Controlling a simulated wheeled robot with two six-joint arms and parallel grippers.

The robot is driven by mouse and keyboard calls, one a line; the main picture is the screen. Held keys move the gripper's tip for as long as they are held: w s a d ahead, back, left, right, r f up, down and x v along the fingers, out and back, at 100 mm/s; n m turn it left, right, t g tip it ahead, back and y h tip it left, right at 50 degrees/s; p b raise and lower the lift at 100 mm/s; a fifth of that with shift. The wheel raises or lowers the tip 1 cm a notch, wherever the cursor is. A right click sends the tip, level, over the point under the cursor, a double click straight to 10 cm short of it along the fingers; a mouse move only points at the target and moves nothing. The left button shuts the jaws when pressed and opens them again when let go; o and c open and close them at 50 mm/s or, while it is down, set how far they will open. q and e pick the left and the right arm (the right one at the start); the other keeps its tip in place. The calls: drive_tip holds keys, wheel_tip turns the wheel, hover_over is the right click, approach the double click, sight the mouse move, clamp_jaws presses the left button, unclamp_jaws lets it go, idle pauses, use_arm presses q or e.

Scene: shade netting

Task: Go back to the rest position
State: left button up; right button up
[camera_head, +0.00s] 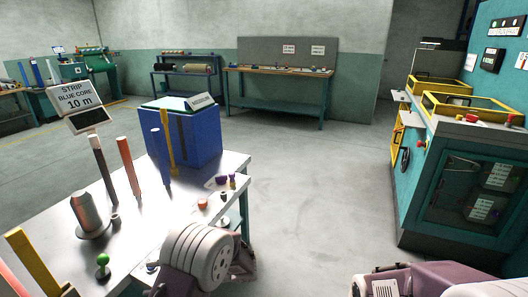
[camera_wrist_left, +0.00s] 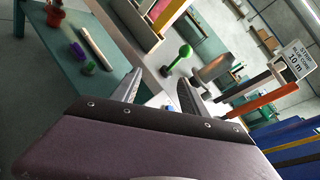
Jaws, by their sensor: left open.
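My left gripper (camera_wrist_left: 158,92) shows in the left wrist view with its two fingers apart. I see nothing between them. In the head view my left wrist (camera_head: 200,255) is at the near right part of the grey worktable (camera_head: 140,215); its fingers are largely hidden there. My right arm (camera_head: 430,284) shows only in part at the bottom right of the head view, and its gripper is out of view.
A teal machine (camera_head: 470,190) stands at the right. The floor (camera_head: 310,190) between is clear.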

use_arm(q)
drive_tip(key=s+f+n+g+h, duration=0.1)
drive_tip(key=s+n+g+h, duration=0.2)
drive_tip(key=s+n+h, duration=0.7)
drive_tip(key=s+d+f+n+t+h, duration=0.1)
drive_tip(key=s+d+f+t+h, duration=0.15)
drive_tip(key=d, duration=0.35)
drive_tip(key=s+d+f+n+t+h, duration=0.1)
drive_tip(key=s+d+f+h, duration=0.15)
drive_tip(key=d, duration=0.25)
drive_tip(key=w+r+t+p, duration=0.1)
drive_tip(key=w+r+p, duration=0.2)
drive_tip(key=r+p, duration=1.5)
drive_tip(key=shift+w+d+r+h+p, duration=0.2)
drive_tip(key=shift+d+h+p, duration=0.1)
drive_tip(key=shift+d+p, duration=0.1)
drive_tip(key=shift+s+a, duration=0.1)
